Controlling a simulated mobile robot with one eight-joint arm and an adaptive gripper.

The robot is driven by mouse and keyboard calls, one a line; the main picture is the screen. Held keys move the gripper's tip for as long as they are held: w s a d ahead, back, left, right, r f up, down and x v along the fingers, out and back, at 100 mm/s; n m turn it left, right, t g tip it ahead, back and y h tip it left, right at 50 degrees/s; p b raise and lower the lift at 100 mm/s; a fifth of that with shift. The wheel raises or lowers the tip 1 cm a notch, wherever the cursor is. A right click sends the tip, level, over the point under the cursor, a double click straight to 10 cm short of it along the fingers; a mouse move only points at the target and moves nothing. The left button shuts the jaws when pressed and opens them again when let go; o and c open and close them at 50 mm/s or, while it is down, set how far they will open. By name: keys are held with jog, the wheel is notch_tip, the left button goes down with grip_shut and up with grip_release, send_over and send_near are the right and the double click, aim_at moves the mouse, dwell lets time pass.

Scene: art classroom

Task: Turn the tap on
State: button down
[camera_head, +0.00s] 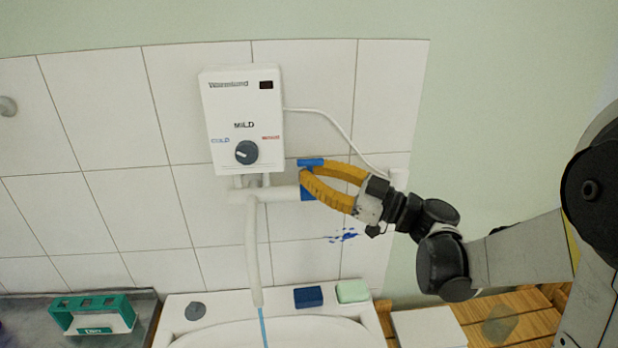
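The tap is a white pipe (280,195) below the water heater, with a long spout (252,250) hanging down over the basin. Its blue handle (309,162) is at the right end of the pipe, and blue also shows lower down by the fingers. A thin blue stream (263,328) runs from the spout's end into the basin. My gripper (308,172) has yellow fingers that reach in from the right at the handle. The fingers bow apart, and their tips come near each other and partly cover the handle. I cannot tell whether they grip it.
The white heater (241,118) with a dark knob (246,152) hangs above the tap. A white cable (335,125) runs behind to the right. A blue sponge (308,297) and green soap (352,291) lie on the basin rim (180,322). A green holder (92,313) stands left.

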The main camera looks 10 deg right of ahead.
jog(key=c, duration=1.5)
grip_release()
jog(key=v, duration=1.2)
jog(key=shift+r, duration=0.1)
